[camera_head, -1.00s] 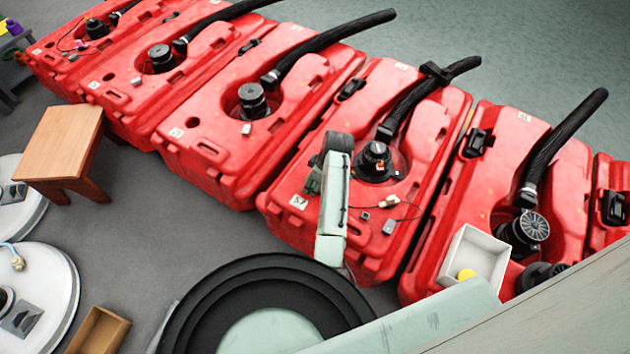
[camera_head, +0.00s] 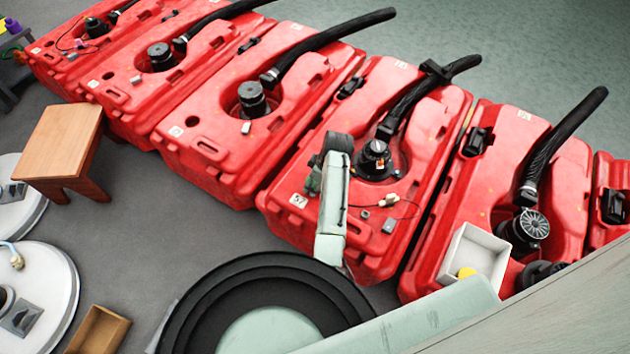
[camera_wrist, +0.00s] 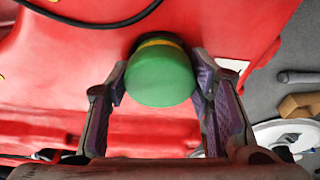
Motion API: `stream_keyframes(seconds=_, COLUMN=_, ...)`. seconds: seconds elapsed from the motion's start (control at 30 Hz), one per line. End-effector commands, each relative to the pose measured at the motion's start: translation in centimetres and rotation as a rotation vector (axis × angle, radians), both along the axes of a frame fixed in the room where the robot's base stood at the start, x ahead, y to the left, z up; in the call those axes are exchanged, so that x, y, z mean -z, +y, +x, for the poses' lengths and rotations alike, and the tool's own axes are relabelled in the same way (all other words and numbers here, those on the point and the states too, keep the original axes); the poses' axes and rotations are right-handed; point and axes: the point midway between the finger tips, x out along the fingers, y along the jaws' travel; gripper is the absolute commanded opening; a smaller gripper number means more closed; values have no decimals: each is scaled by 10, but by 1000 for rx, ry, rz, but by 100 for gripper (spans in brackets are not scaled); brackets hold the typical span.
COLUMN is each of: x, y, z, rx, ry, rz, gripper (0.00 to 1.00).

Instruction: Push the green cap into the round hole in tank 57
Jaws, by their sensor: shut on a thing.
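Tank 57 (camera_head: 355,222) is the red tank right of centre in the head view, with a white label reading 57 (camera_head: 298,200) near its left corner. My gripper (camera_head: 313,185) is over the tank's left part, beside the label, partly hidden by my arm. In the wrist view my gripper (camera_wrist: 162,90) is shut on the green cap (camera_wrist: 160,77), one finger on each side. The cap has a yellowish band on its far side, close against the red tank surface. The round hole is hidden in both views, so I cannot tell how far the cap is in it.
A black motor (camera_head: 374,158) with a black hose stands on the tank. A thin cable with a connector (camera_head: 389,200) and a small grey block (camera_head: 389,226) lie on its right part. A white box (camera_head: 482,252) with a yellow thing stands on the tank to the right.

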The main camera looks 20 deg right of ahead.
Motion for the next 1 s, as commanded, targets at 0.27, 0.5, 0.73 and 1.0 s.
stream_keyframes(seconds=0.27, x=6, y=1, z=0, rx=0, ry=-2, rz=-2, gripper=29)
stream_keyframes(seconds=0.5, x=8, y=1, z=0, rx=-1, ry=1, rz=-1, gripper=29)
stream_keyframes(seconds=0.73, x=12, y=2, z=-1, rx=-2, ry=3, rz=0, gripper=29)
stream_keyframes(seconds=1.0, x=13, y=3, z=-2, rx=-2, ry=4, rz=0, gripper=49)
